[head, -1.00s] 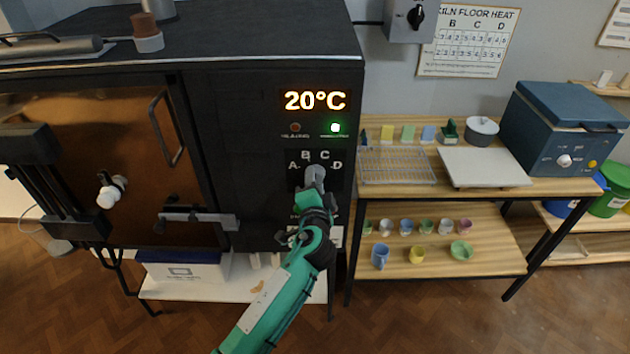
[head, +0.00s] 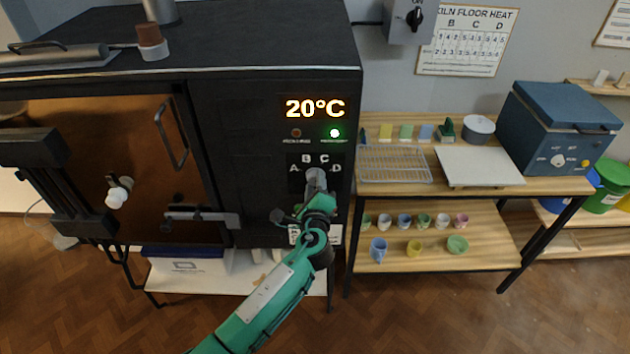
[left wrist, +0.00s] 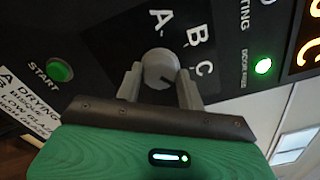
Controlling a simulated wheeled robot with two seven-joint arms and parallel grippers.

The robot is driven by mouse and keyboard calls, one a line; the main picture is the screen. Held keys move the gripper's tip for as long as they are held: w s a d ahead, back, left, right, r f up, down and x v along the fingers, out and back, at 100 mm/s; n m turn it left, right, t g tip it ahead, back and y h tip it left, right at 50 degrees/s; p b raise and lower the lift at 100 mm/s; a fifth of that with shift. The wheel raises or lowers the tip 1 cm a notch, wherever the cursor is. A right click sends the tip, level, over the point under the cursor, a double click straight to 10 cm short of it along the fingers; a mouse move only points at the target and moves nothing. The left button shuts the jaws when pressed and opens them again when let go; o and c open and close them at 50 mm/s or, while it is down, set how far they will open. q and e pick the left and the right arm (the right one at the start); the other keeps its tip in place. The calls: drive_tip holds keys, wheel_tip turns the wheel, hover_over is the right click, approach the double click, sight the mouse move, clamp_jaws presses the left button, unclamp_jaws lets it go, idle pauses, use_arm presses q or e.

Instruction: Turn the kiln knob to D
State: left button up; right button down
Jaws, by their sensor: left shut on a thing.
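The kiln knob (head: 316,174) is a round grey dial on the kiln's black front panel, below the letters A, B, C and D. It also shows in the left wrist view (left wrist: 159,66), with a dark mark near its lower right edge. My left gripper (left wrist: 160,76) is shut on the knob, one finger on each side. In the head view my left gripper (head: 316,183) reaches the knob from below and partly covers it. A, B and C show in the wrist view; D does not. I cannot tell exactly which letter the knob points at. My right gripper is not in view.
The display (head: 315,108) reads 20°C, with a lit green lamp (head: 334,133) below it. A green START button (left wrist: 60,69) sits beside the knob. A door handle (head: 200,217) juts out left of my arm. A wooden shelf table (head: 390,189) stands to the right.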

use_arm(q)
drive_tip(key=shift+m+p, duration=0.7)
drive_tip(key=shift+m, duration=0.8)
drive_tip(key=o, duration=1)
drive_tip(key=shift+c, duration=0.2)
drive_tip(key=shift+s, duration=0.1)
drive_tip(key=s+b, duration=0.4)
drive_tip(key=s, duration=0.9)
drive_tip(key=shift+s, duration=0.3)
